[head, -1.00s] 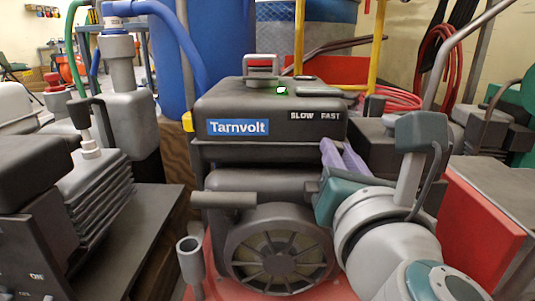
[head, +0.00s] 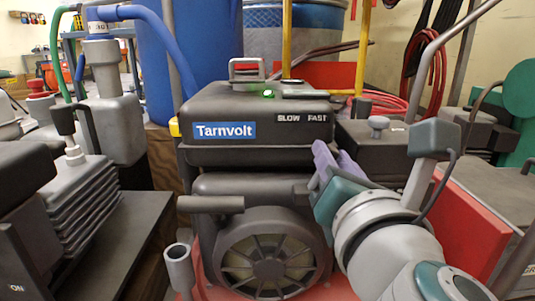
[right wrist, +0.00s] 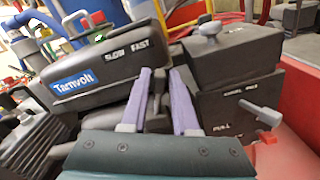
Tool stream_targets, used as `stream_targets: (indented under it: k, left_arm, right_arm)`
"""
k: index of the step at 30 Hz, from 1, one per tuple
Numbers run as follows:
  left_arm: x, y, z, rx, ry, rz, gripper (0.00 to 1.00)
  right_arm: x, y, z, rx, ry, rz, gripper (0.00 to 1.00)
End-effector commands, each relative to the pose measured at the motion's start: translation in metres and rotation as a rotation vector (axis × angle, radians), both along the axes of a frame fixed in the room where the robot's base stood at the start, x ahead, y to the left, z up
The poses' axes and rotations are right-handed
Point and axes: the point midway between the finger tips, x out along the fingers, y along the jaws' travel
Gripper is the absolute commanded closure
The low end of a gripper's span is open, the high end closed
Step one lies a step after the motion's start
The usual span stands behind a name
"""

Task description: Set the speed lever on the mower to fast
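The mower's dark engine housing (head: 265,150) with a blue Tarnvolt label stands in the middle of the head view. SLOW and FAST (head: 302,118) are printed at its front right edge; they also show in the right wrist view (right wrist: 127,50). My right gripper (head: 330,158) has purple fingers and is just below and right of the FAST print. In the right wrist view my right gripper (right wrist: 162,88) is open, with its fingers apart around a slim dark upright piece (right wrist: 158,84). I cannot tell if this is the speed lever or if the fingers touch it. My left gripper is out of view.
A dark box with a grey knob (head: 378,123) stands close to the right of the engine. The right wrist view also shows a grey lever by a PULL label (right wrist: 258,108). A pipe handle (head: 210,203) sticks out at front left. A red panel (head: 460,225) is at right.

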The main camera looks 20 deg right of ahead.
Motion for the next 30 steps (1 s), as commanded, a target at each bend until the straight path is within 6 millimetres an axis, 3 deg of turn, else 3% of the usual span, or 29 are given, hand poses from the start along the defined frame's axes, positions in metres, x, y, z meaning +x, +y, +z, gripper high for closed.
stream_targets:
  k: [5,14,30]
  left_arm:
    - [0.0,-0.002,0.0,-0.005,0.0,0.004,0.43]
    - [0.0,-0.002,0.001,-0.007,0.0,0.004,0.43]
    - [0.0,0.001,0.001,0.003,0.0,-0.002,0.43]
  right_arm:
    - [0.0,0.0,0.0,-0.001,0.0,0.0,0.53]
    - [-0.004,0.001,0.0,-0.001,0.0,0.0,0.53]
    - [-0.087,0.025,-0.001,-0.002,0.003,0.001,0.53]
